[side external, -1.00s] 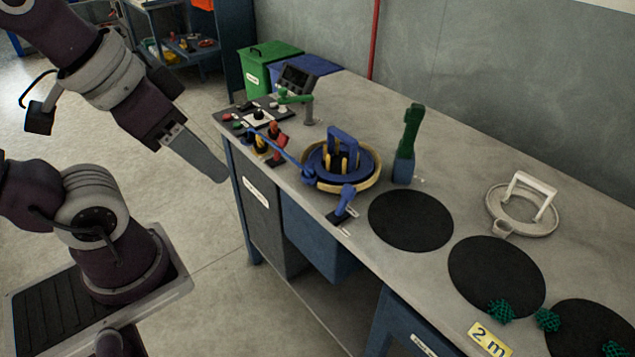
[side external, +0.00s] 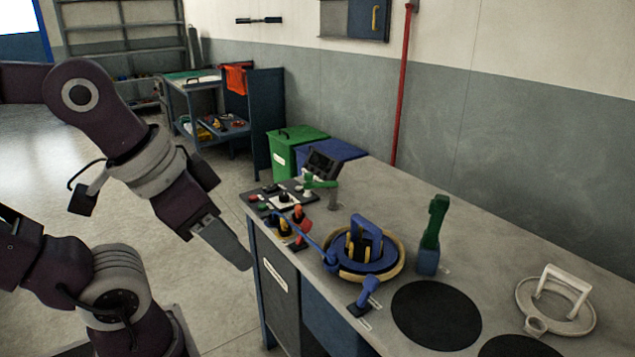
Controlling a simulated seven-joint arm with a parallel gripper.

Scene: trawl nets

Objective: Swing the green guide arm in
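A small green arm (side external: 320,183) sits on a short grey post on the bench, beside the control panel, and points roughly sideways. A thicker green upright piece (side external: 435,220) stands in a blue holder (side external: 428,262) farther right. I cannot tell for sure which is the guide arm; the small one on the post looks most like it. My gripper (side external: 228,243) points down and right, off the bench's left front edge, apart from both green pieces. Its fingers are seen from the side, so their opening is hidden.
A blue and yellow round fixture (side external: 385,266) with a blue handle stands mid-bench. Small red and yellow pieces (side external: 297,228) stand near the panel (side external: 264,199). A black disc (side external: 436,315) and a white ring with a handle (side external: 583,284) lie right. Bins (side external: 295,150) stand behind.

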